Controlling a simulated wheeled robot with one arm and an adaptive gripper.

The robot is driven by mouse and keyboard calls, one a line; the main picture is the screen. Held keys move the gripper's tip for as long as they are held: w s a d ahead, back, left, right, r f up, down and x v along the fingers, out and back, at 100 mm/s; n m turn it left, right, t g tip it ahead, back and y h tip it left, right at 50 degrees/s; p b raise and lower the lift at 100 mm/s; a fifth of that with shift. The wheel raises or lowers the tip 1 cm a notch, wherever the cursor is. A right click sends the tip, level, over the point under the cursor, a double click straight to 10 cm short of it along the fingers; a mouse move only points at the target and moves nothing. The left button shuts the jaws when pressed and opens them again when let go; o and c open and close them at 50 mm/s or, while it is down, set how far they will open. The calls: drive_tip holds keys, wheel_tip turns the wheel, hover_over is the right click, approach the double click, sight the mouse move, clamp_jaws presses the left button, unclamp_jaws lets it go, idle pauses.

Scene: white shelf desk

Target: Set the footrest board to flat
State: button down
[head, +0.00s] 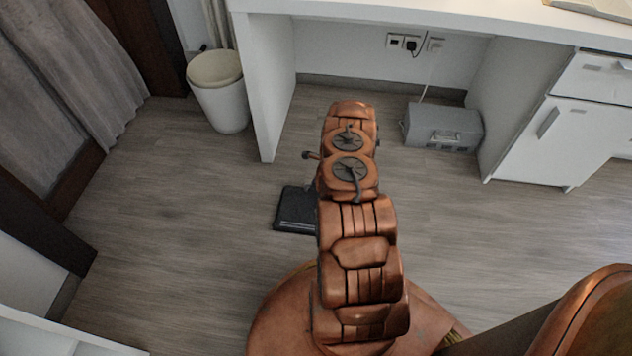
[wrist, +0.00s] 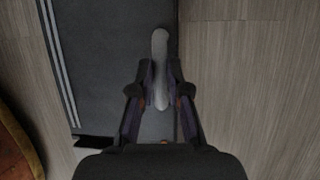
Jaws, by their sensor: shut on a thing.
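The footrest board (head: 294,209) is a dark, flat-looking panel low over the floor, just left of my arm in the head view. My arm hides its right part. In the wrist view the board (wrist: 103,60) fills the left and middle, dark grey with light stripes along its left side. A pale grey rounded bar, like a handle or lever (wrist: 160,45), stands out near its right edge. My gripper (wrist: 160,82) has its two fingers closed on either side of this bar. I cannot tell the board's exact tilt from these views.
A grey metal box (head: 443,127) sits under the white desk (head: 400,15), right of my arm. A white bin (head: 218,95) stands left of the desk's side panel (head: 262,85). A white cabinet (head: 555,135) is at the right. The wooden floor left of the board is clear.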

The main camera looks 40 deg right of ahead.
drive_tip(key=c, duration=1.4)
unclamp_jaws()
drive_tip(key=shift+s+d+f, duration=0.2)
drive_tip(key=shift+s+f, duration=0.05)
drive_tip(key=shift+o, duration=1.3)
drive_tip(key=shift+w+a+r, duration=0.1)
drive_tip(key=shift+w, duration=0.05)
drive_tip(key=shift+r, duration=0.1)
drive_tip(key=v, duration=1.1)
drive_tip(key=shift+d+r, duration=0.2)
drive_tip(key=shift+r, duration=0.15)
